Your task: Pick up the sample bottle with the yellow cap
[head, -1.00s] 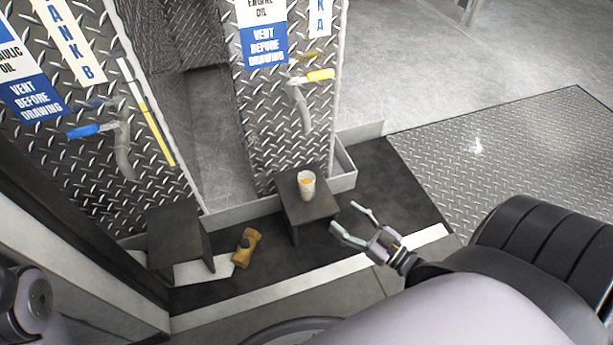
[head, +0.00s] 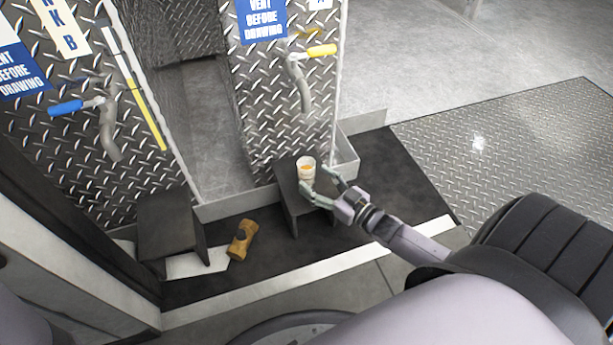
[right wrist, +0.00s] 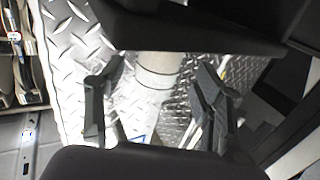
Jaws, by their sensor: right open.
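My left gripper is not in view.
The yellow-handled tap (head: 304,70) hangs above the bottle. A blue-handled tap (head: 100,120) and a second, empty dark stand (head: 165,218) are at the left. A brown object (head: 242,240) lies on the black mat between the stands. Diamond-plate panels rise behind.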

